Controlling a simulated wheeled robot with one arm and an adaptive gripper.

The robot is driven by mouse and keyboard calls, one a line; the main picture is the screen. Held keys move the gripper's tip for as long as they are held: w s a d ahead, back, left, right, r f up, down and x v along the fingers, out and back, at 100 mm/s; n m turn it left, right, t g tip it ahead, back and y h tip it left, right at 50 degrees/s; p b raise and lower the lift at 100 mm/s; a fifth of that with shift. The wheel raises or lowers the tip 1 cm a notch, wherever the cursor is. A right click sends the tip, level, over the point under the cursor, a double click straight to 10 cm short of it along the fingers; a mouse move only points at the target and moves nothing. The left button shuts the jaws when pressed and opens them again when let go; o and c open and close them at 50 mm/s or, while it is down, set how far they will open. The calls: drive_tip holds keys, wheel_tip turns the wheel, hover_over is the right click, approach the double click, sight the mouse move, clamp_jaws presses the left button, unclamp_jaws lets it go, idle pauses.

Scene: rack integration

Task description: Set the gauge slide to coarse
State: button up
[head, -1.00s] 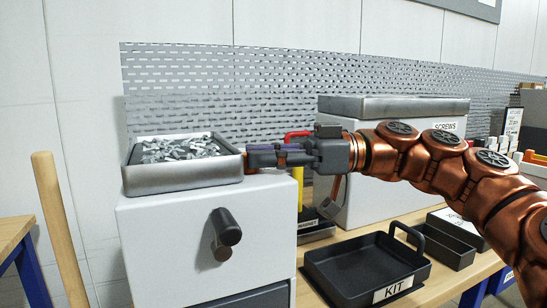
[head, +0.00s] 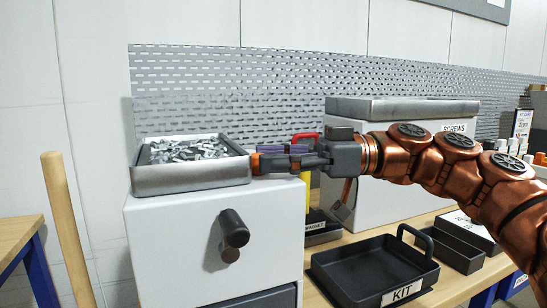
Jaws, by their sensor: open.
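My gripper (head: 260,161) reaches in from the right with its jaws open, and its fingertips are at the right side of a metal tray (head: 190,180) on top of a white cabinet (head: 170,234). A small orange piece (head: 256,162) shows at the fingertips, beside the tray's right wall; I cannot tell whether it is the gauge slide or part of the fingers. Whether the fingers touch it is unclear. No coarse marking is readable. A black knob or lever (head: 234,230) sticks out of the cabinet's front.
The tray holds many grey metal pieces. Behind my gripper are a red and yellow handled tool (head: 308,136) and a white box labelled SCREWS (head: 400,107). A black KIT tray (head: 375,262) lies on the bench below my arm. A perforated panel (head: 200,95) stands behind.

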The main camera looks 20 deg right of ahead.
drive_tip(key=v, duration=1.2)
drive_tip(key=shift+s, duration=0.1)
idle(0.5)
